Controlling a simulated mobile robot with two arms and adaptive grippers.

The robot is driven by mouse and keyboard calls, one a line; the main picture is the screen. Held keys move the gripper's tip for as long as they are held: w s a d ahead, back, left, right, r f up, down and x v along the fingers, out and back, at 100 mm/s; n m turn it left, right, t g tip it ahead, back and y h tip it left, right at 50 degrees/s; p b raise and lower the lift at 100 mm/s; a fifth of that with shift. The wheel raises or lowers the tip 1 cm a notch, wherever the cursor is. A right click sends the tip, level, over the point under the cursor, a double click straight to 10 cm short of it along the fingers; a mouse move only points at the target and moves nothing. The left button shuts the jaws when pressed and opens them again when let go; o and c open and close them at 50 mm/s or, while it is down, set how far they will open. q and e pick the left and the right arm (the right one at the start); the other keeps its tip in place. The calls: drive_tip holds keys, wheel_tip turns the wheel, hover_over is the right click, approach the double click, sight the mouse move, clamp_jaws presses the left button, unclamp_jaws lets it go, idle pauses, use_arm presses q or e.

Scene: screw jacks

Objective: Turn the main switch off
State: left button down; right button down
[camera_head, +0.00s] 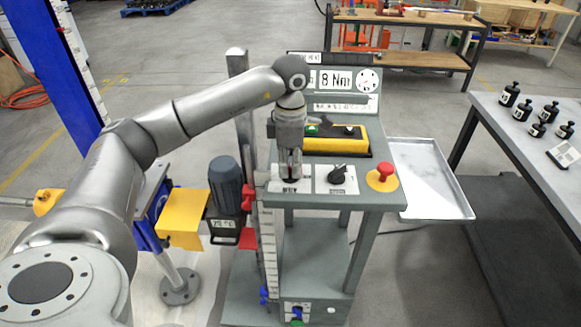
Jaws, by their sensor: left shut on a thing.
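The grey control stand (343,198) has a sloped front edge with three controls in a row. My left gripper (290,172) points down over the leftmost white plate (291,187), with its fingers closed around the main switch there. The fingers hide nearly all of that switch, so its turn position cannot be told. A black rotary knob (337,174) on a white plate is just to the right. A red mushroom button (384,170) on a yellow base is farther right. My right gripper is out of view.
A yellow-and-black box (336,144) with a green button lies behind the controls, under an upright panel reading 8 Nm (341,80). An empty metal tray (430,178) is to the right. Black weights (522,109) stand on the right table. A blue-grey motor (226,182) is left of the stand.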

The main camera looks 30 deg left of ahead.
sight(290, 167)
use_arm(q)
drive_tip(key=shift+r, duration=0.1)
idle(0.4)
drive_tip(key=c, duration=1.5)
unclamp_jaws()
wheel_tip(290, 167, up, 12)
drive_tip(key=shift+f, duration=0.1)
